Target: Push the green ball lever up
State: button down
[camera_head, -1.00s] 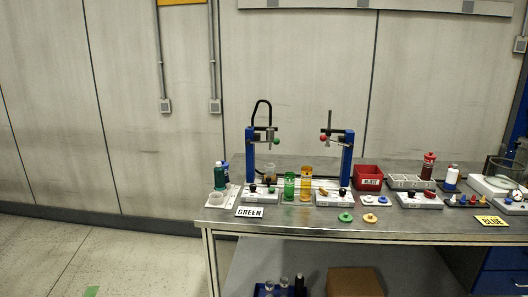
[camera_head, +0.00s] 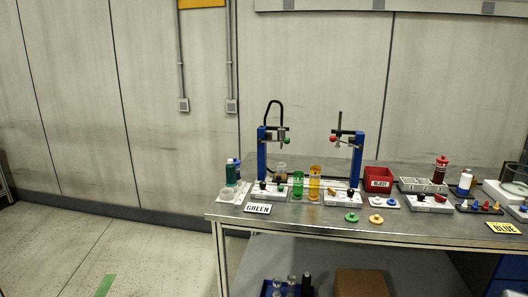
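The green ball (camera_head: 287,141) sits at the right side of the pump head on the left blue post (camera_head: 262,152), at the left part of the bench. It is small here, and I cannot make out the lever's angle. A black hose (camera_head: 274,102) loops above this head. A red ball (camera_head: 333,138) sits on a similar head on the right blue post (camera_head: 358,158). My gripper is not in view.
The metal bench (camera_head: 300,222) carries green and orange cylinders (camera_head: 298,184), a red bin (camera_head: 378,178), bottles and small coloured parts. A GREEN sign (camera_head: 257,208) lies at its left front.

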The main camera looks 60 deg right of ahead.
aim_at(286, 140)
jog(key=z, duration=1.95)
jog(key=k, duration=0.1)
jog(key=u, duration=3.1)
jog(key=k, duration=0.9)
jog(key=z, duration=1.4)
jog(key=i, duration=0.85)
jog(key=u, duration=0.2)
